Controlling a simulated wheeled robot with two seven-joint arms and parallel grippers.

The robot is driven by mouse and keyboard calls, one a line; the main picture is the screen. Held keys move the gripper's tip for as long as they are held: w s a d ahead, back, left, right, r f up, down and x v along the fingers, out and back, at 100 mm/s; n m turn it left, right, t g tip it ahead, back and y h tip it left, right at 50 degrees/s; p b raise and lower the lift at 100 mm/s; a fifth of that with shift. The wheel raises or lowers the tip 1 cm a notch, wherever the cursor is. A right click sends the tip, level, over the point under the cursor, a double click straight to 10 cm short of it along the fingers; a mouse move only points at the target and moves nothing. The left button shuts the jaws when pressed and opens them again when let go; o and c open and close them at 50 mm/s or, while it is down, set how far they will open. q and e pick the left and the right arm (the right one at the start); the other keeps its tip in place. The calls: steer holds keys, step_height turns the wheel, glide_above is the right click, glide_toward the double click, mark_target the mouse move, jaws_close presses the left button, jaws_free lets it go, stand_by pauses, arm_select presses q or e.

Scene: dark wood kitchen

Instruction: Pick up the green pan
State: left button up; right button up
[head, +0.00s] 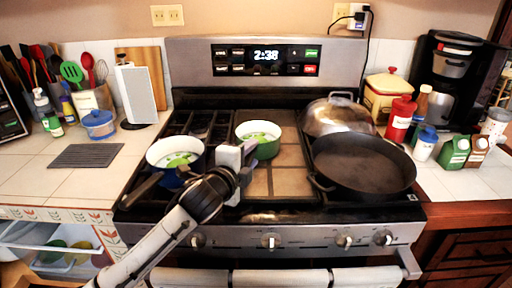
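The green pan (260,147) sits on the stove top, left of centre. It has a green outside and a pale inside with a green pattern. My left gripper (242,157) is at the pan's near left side, its fingers close to or touching the rim. The gripper hides that part of the pan, and no handle of the pan is clearly visible. I cannot tell whether the fingers hold anything. My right gripper is not in view.
A blue pot (163,165) with a dark handle stands just left of my gripper. A large black pan (362,165) and a domed metal lid (335,115) are to the right. Bottles and a coffee maker (447,75) crowd the right counter. A grey mat (87,156) lies left.

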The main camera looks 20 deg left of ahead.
arm_select(q)
steer(key=shift+c, duration=0.2)
jaws_close()
steer(key=shift+r, duration=0.15)
steer(key=shift+r, duration=0.15)
